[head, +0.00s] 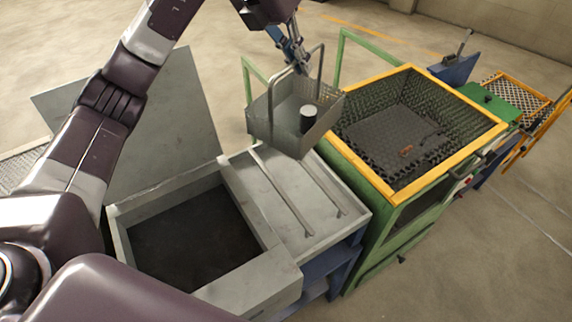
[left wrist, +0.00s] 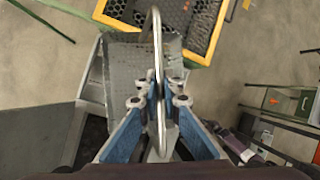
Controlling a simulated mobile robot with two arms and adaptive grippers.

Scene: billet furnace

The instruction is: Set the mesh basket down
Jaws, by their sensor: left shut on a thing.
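My left gripper (head: 299,68) is shut on one basket handle, above the basket. In the left wrist view the blue-sided fingers of my left gripper (left wrist: 158,88) close around the bar, and part of the basket (left wrist: 130,65) shows beyond. The basket looks upright, over the far end of the grey railed table (head: 268,193), beside the green machine. I cannot tell whether its underside touches anything. My right gripper is not in view.
A grey open tank (head: 122,240) with a raised lid (head: 135,125) stands left of the railed table. The green machine has a yellow-rimmed mesh-lined bin (head: 430,80), with a small reddish piece (head: 406,151) inside. Green upright frames stand behind. The two rails on the table are bare.

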